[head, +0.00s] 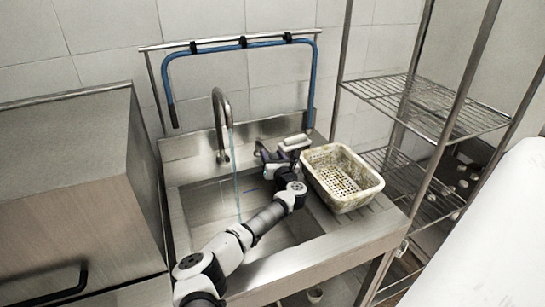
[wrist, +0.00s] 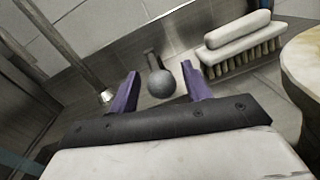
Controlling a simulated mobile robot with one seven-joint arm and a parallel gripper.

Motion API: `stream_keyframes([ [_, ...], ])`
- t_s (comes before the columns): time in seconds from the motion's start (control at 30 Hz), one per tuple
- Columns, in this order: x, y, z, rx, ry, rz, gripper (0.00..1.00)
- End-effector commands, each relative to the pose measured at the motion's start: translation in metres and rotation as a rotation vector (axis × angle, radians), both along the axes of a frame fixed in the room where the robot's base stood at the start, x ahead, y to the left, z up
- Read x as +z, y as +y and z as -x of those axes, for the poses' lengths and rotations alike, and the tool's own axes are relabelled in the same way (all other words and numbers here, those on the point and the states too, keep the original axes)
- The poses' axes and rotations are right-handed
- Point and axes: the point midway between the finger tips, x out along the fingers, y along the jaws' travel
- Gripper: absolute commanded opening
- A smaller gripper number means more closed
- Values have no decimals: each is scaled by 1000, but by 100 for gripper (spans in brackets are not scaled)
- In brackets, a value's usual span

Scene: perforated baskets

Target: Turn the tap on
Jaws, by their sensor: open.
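The tap's curved metal spout (head: 221,115) rises at the back of the sink, and a thin bluish stream of water (head: 236,180) runs from it into the basin. In the wrist view the tap's handle (wrist: 160,82), a grey lever with a round knob, stands between the two purple fingers of my gripper (wrist: 163,90). The fingers are open, with a gap on either side of the knob. In the head view my gripper (head: 264,154) is behind the basin, right of the spout; the handle is mostly hidden there.
A white brush (wrist: 240,45) lies just right of my gripper. A perforated basket (head: 341,178) stands on the drainboard to the right. A blue hose (head: 240,45) hangs on a rail behind the sink (head: 179,215). A wire shelf (head: 430,105) stands at right.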

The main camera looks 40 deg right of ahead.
Motion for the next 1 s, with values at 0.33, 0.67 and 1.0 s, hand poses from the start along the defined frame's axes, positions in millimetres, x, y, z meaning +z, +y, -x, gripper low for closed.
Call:
stream_keyframes([
  [0.33, 5, 9, 24, -2, 3, -1, 48],
  [0.67, -1, 34, 86, -1, 3, 3, 48],
  [1.0, 0, 49, 125, 0, 1, 1, 48],
])
